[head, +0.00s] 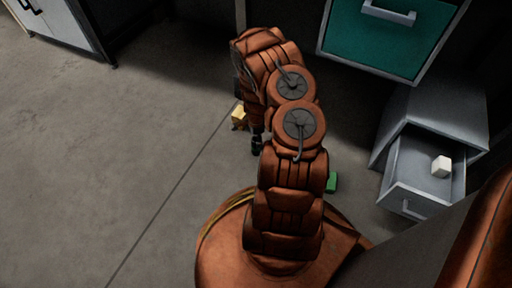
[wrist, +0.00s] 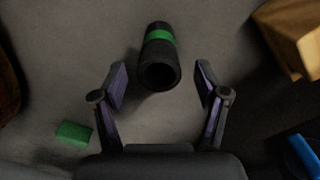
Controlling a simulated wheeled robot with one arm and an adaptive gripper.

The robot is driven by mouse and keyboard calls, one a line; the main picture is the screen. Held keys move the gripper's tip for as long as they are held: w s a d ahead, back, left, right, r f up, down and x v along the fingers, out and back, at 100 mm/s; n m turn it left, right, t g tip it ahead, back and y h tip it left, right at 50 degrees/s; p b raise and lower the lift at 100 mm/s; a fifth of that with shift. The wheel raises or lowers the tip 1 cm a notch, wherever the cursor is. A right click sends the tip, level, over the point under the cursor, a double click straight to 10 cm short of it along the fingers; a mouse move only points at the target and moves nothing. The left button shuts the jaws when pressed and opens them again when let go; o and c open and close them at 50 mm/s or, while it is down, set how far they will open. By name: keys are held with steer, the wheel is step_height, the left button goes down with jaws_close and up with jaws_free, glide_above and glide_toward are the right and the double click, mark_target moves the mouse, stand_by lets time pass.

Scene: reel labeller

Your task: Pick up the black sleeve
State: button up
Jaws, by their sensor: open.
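The black sleeve (wrist: 158,72) is a dark hollow cylinder with a green band near its far end. In the wrist view it lies at top centre on the grey floor, its open end facing the camera. My gripper (wrist: 161,84) is open, with one finger on each side of the sleeve's near end. Gaps of floor show between the sleeve and both fingers, and the jaws are empty. In the head view my arm hides most of this spot; a small dark piece shows beside the arm, and I cannot tell whether it is sleeve or finger.
A green block (wrist: 73,134) lies at lower left in the wrist view. A yellow-tan object (wrist: 283,30) and a blue object (wrist: 302,152) are at the right. In the head view an open grey drawer (head: 402,184) holds a white block (head: 441,166). Floor at left is clear.

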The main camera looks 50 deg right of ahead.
mark_target(255, 153)
step_height(255, 153, down, 5)
steer(key=shift+r+b, duration=0.2)
steer(key=shift+b, duration=1)
steer(key=c, duration=1.3)
